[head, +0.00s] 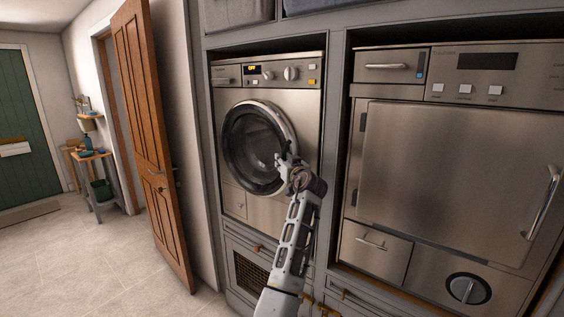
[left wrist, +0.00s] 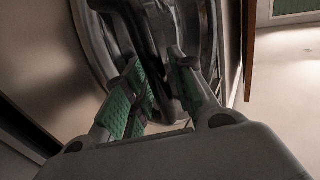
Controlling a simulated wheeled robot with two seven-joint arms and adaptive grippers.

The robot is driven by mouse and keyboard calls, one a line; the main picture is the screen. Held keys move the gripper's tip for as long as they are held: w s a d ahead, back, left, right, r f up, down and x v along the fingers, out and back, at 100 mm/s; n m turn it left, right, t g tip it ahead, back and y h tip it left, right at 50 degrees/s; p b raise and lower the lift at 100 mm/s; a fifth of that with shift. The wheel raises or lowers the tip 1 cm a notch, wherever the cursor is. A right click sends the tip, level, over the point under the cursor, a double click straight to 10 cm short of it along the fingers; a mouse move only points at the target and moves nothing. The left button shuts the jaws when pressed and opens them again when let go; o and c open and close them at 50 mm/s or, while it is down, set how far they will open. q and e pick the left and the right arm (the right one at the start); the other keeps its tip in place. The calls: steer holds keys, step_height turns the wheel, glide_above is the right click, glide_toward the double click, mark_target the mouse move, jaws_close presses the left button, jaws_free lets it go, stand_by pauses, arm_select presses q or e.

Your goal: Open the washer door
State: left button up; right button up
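The washer (head: 267,98) is a steel front-loader set in the grey cabinet. Its round door (head: 248,140), with a silver rim and dark glass, looks closed. My left gripper (head: 282,158) is at the right edge of the door. In the left wrist view, the green-padded fingers of the left gripper (left wrist: 160,78) stand apart on either side of a dark handle-like part (left wrist: 157,35) of the door. I cannot tell whether the pads touch it. My right gripper is not in view.
To the right is a larger steel appliance (head: 450,170) with a vertical bar handle. An open brown wooden door (head: 152,150) stands to the left of the washer. The tiled floor (head: 90,255) at left is clear. A small side table (head: 95,160) stands by the wall.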

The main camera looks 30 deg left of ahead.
arm_select(q)
steer(key=shift+d, duration=0.1)
jaws_close()
steer(key=shift+s, duration=0.15)
stand_by(0.3)
